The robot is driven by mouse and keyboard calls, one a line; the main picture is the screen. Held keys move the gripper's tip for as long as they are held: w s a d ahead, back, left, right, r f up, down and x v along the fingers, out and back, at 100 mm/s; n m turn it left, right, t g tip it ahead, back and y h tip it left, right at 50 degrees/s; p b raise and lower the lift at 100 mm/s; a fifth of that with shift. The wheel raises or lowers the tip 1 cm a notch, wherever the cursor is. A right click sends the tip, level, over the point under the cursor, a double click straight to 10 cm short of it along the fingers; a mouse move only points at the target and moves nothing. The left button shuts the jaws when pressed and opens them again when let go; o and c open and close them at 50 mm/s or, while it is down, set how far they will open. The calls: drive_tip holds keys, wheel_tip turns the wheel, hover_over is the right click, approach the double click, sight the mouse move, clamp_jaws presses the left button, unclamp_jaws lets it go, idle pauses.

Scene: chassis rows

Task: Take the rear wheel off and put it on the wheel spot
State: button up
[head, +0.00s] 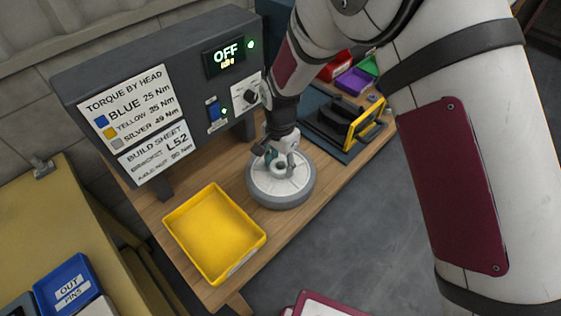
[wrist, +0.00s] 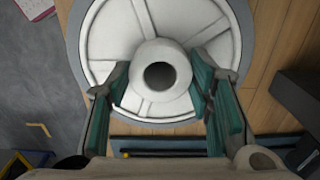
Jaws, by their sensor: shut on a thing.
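The wheel (head: 297,188), white with spokes and a grey tyre, lies flat at the wooden bench, between the yellow tray and the dark mat. My gripper (head: 277,160) comes down on its middle from above. In the wrist view the wheel (wrist: 105,45) fills the upper part, with its white round hub (wrist: 162,50) and dark bore facing me. The teal-padded fingers of my gripper (wrist: 162,88) are shut on the hub, one on each side. I cannot tell whether the wheel touches the bench or hangs just above it. No marked wheel spot can be made out.
An empty yellow tray (head: 212,236) stands left of the wheel. A black device with a yellow frame (head: 350,122) sits on the dark mat (head: 313,137) behind it. A grey control panel (head: 158,75) reading OFF stands along the back. Coloured bins (head: 352,79) are beyond.

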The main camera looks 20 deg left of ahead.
drive_tip(key=shift+f, duration=0.4)
drive_tip(key=o, duration=1.6)
wheel_tip(320, 180, up, 12)
drive_tip(key=shift+r, duration=0.1)
